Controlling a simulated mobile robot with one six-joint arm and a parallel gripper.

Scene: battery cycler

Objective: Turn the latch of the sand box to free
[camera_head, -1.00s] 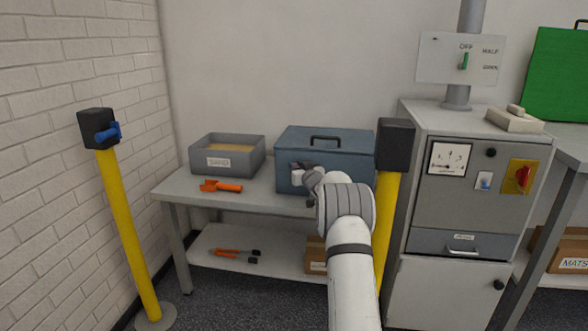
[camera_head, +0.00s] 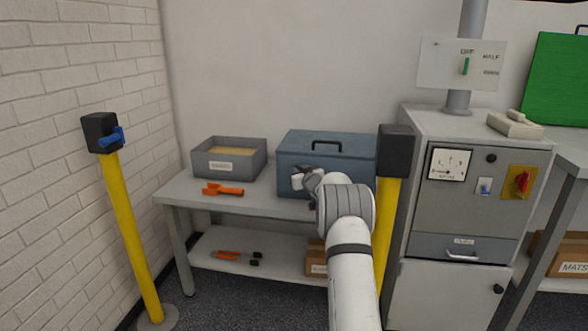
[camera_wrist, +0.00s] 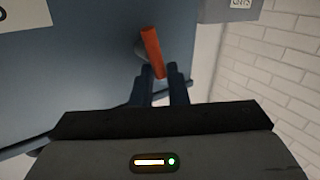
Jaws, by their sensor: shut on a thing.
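The blue-grey metal box (camera_head: 345,148) with a black lid handle stands shut on the grey table. Its latch shows in the wrist view as an orange-red lever (camera_wrist: 150,44) on a round grey pivot, slightly tilted from upright in that picture. My gripper (camera_wrist: 160,74) is shut on the lever's near end, one dark finger on each side. In the head view, my gripper (camera_head: 310,180) is at the box's front face, and the latch is hidden behind it. A white label (camera_head: 297,182) on the front is partly covered.
An open grey tray of sand (camera_head: 212,168) and an orange scoop (camera_head: 222,189) are left of the box. A yellow post (camera_head: 385,235) with a black head stands close right of my arm. Another yellow post (camera_head: 130,225) stands at left. A grey cabinet (camera_head: 450,290) is at right.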

